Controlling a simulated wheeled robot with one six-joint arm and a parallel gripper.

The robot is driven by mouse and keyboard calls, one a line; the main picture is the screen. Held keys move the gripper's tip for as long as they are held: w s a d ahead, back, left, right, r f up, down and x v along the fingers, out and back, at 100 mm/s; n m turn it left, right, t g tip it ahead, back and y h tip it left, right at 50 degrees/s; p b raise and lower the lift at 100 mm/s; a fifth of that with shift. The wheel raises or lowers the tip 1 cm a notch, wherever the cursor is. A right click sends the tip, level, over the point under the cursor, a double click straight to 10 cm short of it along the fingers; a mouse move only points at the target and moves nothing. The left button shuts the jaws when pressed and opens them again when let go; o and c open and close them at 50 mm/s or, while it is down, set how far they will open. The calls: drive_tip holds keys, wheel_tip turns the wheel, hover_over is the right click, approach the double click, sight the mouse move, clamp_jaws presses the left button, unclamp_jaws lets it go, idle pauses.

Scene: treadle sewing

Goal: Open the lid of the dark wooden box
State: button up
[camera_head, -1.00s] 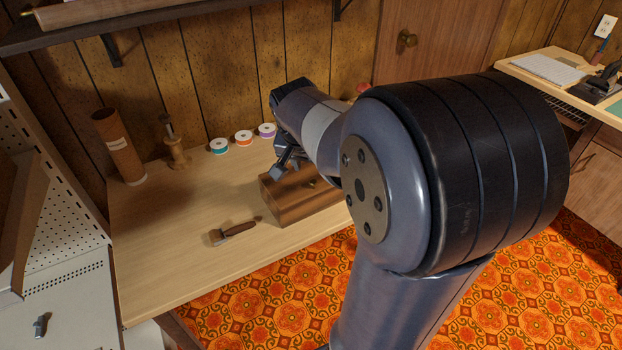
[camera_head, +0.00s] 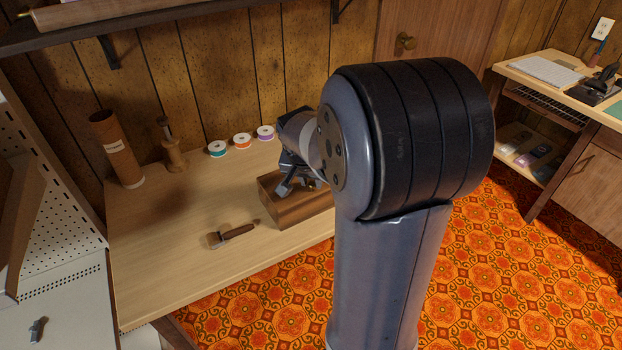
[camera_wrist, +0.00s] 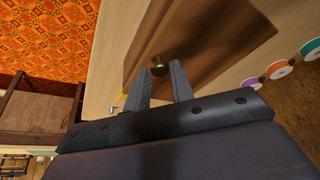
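The dark wooden box (camera_head: 295,210) sits on the light wooden table, and its lid looks closed. In the wrist view the box top (camera_wrist: 215,35) fills the upper middle, with a small brass knob (camera_wrist: 158,66) on it. My gripper (camera_head: 290,187) is over the box in the head view, pointing down. In the wrist view its two fingers (camera_wrist: 162,82) are apart, with the knob just beyond and between their tips. I cannot tell whether the fingers touch the knob. My arm hides the right part of the box in the head view.
A wood-handled tool (camera_head: 234,234) lies left of the box. Three thread spools (camera_head: 242,140) stand behind it. A wooden spindle piece (camera_head: 172,152) and a cardboard tube (camera_head: 117,150) stand at the back left.

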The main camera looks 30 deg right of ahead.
clamp_jaws()
